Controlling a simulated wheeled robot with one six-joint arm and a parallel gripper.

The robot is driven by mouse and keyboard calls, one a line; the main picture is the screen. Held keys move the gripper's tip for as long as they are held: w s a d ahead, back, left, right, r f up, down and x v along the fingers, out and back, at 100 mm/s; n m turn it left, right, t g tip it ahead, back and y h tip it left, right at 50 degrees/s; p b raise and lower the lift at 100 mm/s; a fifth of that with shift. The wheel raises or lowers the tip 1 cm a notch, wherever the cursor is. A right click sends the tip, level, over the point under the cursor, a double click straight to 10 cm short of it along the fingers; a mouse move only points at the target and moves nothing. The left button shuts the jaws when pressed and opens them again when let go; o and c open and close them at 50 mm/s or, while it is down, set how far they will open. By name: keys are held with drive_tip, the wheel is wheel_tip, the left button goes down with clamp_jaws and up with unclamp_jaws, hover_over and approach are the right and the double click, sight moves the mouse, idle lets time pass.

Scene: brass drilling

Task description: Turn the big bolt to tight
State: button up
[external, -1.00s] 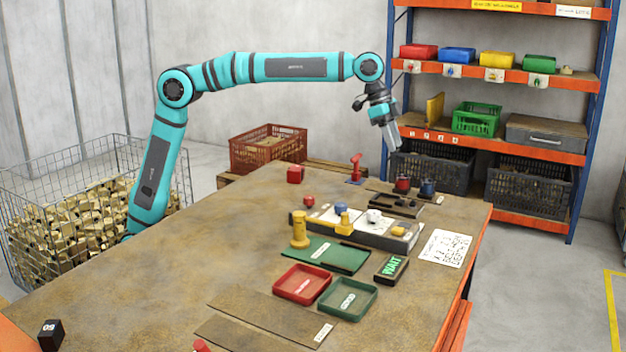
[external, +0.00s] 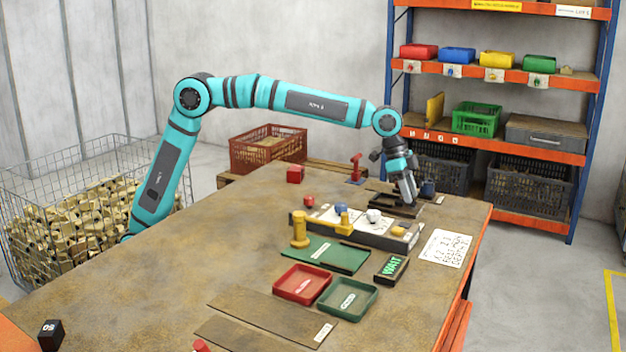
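My gripper (external: 409,198) points down over the dark fixture (external: 380,198) at the back right of the table. Its fingertips are small here, and I cannot tell whether they are open or shut, or touching anything. A dark blue knob-like piece (external: 428,188) stands just right of the gripper. The dark red piece beside it is hidden behind the gripper. I cannot tell for sure which piece is the big bolt, nor any tight mark.
In front stands a grey-white panel (external: 330,217) with coloured knobs. A red clamp-like tool (external: 356,168) stands behind. The table's left side is mostly clear.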

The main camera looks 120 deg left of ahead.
drive_tip(key=shift+x, duration=0.85)
clamp_jaws()
drive_tip(key=shift+m, duration=0.3)
drive_tip(key=m, duration=0.1)
drive_tip(key=m+h, duration=0.1)
drive_tip(key=m, duration=0.1)
drive_tip(key=m+h, duration=0.1)
drive_tip(key=m, duration=0.1)
drive_tip(key=shift+a, duration=0.3)
drive_tip(key=shift+w+a+f+m+g+h, duration=0.1)
drive_tip(key=shift+m+g+h, duration=0.35)
drive_tip(key=shift+m, duration=0.9)
drive_tip(key=shift+w+m+g+h, duration=0.1)
drive_tip(key=shift+m+g+h, duration=0.35)
drive_tip(key=shift+m, duration=0.9)
